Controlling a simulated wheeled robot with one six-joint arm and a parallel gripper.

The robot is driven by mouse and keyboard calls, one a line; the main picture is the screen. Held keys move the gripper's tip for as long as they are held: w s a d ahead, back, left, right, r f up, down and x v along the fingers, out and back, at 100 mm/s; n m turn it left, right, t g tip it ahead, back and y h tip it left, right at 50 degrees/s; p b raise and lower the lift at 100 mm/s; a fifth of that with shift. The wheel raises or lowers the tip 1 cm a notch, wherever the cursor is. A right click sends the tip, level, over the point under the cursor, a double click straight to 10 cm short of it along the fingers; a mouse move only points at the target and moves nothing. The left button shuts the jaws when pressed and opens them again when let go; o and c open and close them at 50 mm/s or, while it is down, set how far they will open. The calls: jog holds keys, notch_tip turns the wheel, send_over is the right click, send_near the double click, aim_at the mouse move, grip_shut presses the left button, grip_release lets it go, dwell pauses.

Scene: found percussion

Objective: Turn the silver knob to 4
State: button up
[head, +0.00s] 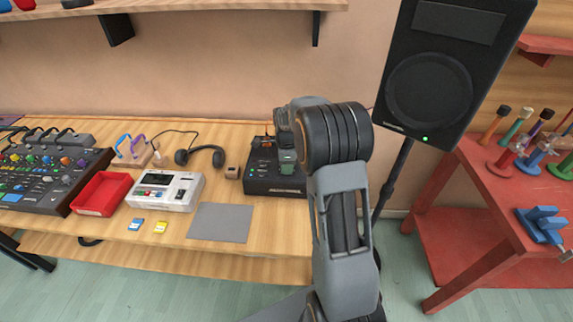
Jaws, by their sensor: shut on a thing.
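A black box-shaped device (262,184) stands at the right end of the wooden table, with small controls on its top at the left. My gripper (287,160) is over the right part of this device, pointing down at its top face. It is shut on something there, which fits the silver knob. The knob itself is hidden behind my gripper and arm, so its pointer and the number 4 cannot be read.
A small brown cube (232,173) and a grey mat (221,222) lie left of the device. Headphones (200,155), a white machine (165,191), a red tray (102,193) and a mixer (45,175) are further left. A speaker (430,85) stands right of my arm.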

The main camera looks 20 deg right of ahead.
jog(key=shift+w+r+m, duration=0.1)
jog(key=shift+r+m, duration=0.05)
jog(key=shift+m, duration=0.65)
jog(key=o, duration=0.9)
jog(key=shift+o, duration=0.2)
notch_tip(320, 180, up, 14)
jog(key=shift+f, duration=0.2)
